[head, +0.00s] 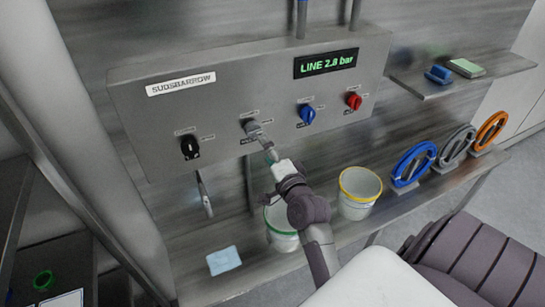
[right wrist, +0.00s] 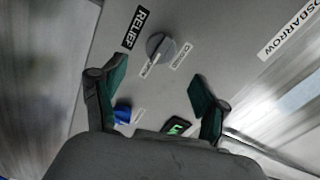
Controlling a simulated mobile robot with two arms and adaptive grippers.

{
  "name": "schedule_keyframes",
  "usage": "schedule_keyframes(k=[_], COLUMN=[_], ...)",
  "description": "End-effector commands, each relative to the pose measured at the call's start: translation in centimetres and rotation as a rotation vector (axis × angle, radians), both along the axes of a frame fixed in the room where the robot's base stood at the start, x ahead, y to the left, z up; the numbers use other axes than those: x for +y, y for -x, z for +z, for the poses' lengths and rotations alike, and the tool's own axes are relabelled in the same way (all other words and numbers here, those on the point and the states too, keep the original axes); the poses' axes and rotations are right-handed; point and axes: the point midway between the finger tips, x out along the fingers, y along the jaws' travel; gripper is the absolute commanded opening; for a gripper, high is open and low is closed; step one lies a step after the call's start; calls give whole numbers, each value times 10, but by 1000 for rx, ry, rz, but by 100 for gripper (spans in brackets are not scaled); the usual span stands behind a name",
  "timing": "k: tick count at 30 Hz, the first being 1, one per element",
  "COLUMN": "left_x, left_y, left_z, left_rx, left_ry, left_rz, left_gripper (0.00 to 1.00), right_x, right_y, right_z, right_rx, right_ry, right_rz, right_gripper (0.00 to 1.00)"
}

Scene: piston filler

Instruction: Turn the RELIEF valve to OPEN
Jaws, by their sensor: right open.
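The RELIEF valve is a round grey knob with a raised bar; it shows on the panel in the head view (head: 251,127) and in the right wrist view (right wrist: 160,47) beside the black RELIEF label (right wrist: 137,27). Small white position labels sit around the knob; their words are too small to read surely. My right gripper (right wrist: 159,70) is open, with its green-padded fingers spread either side below the knob in the wrist view. In the head view the right gripper (head: 270,154) is close to the knob, and any contact cannot be told. My left gripper is not in view.
On the same panel are a black knob (head: 190,147), a blue knob (head: 307,115), a red knob (head: 353,101) and the LINE 2.8 bar display (head: 326,63).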

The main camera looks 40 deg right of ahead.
Motion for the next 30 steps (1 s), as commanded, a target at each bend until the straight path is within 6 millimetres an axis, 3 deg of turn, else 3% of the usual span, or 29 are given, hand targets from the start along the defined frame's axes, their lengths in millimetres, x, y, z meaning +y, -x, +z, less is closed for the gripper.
schedule_keyframes(k=[3,7,25,28,30], left_x=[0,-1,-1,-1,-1], left_y=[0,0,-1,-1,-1], left_z=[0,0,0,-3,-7], left_rx=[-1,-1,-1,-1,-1], left_ry=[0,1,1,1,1], left_rz=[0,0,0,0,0], left_gripper=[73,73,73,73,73], right_x=[4,7,8,11,16], right_y=[18,27,29,26,22], right_z=[-1,0,-1,-16,-43], right_rx=[1,-1,0,27,77], right_ry=[0,-1,0,11,32], right_rz=[0,0,1,9,24], right_gripper=[73,73,73,73,73])
